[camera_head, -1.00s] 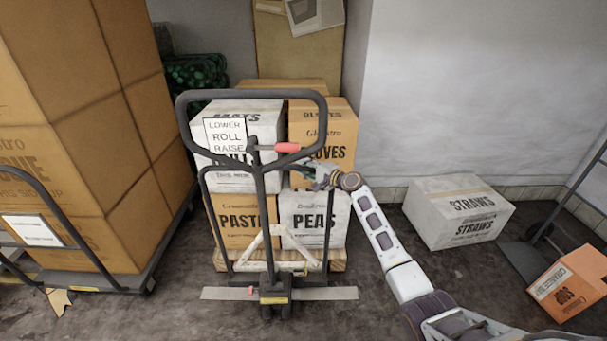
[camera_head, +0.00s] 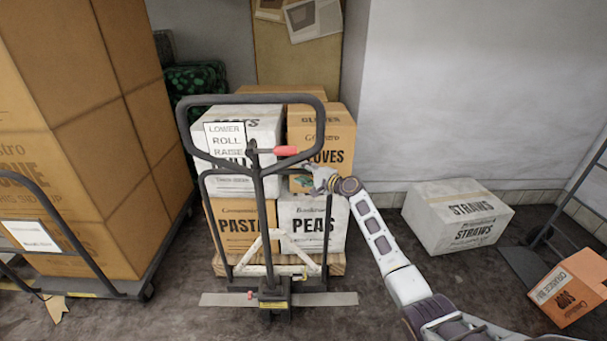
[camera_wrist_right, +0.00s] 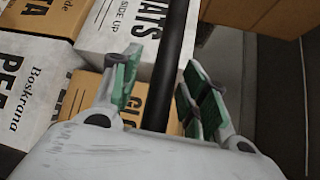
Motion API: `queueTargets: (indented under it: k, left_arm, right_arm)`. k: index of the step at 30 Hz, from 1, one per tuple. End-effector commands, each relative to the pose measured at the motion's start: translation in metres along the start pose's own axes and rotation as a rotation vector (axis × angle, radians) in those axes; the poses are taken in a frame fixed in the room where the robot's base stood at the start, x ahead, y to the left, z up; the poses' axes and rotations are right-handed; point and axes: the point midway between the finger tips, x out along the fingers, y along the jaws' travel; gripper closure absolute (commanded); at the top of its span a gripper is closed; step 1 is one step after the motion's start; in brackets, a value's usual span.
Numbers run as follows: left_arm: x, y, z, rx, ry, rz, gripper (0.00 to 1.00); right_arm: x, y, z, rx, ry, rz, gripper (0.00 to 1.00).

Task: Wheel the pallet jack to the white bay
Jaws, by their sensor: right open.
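The pallet jack (camera_head: 269,245) stands upright in the middle of the head view, with a dark looped handle (camera_head: 184,125), a red grip lever (camera_head: 286,151) and a sign (camera_head: 226,140) reading LOWER ROLL RAISE. Cartons stand on a wooden pallet (camera_head: 335,264) behind its frame. My right gripper (camera_head: 322,180) is beside the right side of the handle, below the loop. In the wrist view my right gripper (camera_wrist_right: 163,88) is open, with a dark bar (camera_wrist_right: 167,65) running between its green-padded fingers. I cannot tell whether they touch. I cannot make out a white bay. My left gripper is not in view.
A cart with large brown cartons (camera_head: 85,120) stands close on the left. A white STRAWS carton (camera_head: 458,215) lies on the floor to the right, by the white wall (camera_head: 480,90). An orange carton (camera_head: 570,287) and a hand truck (camera_head: 527,263) are at far right.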

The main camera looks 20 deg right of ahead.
Motion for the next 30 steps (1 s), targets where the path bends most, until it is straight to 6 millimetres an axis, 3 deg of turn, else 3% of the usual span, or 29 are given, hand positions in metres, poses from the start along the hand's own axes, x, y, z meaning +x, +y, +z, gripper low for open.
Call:
queueTargets:
  k: [2, 11, 30]
  left_arm:
    - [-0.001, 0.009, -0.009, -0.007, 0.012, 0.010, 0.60]
    - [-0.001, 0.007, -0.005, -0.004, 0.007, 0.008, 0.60]
    - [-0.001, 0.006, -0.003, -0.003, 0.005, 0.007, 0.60]
  right_arm:
    - [0.000, -0.001, 0.000, 0.000, 0.001, -0.001, 0.56]
    - [-0.010, -0.001, -0.002, -0.002, 0.003, -0.002, 0.56]
    - [-0.068, 0.001, -0.001, -0.001, 0.001, 0.000, 0.56]
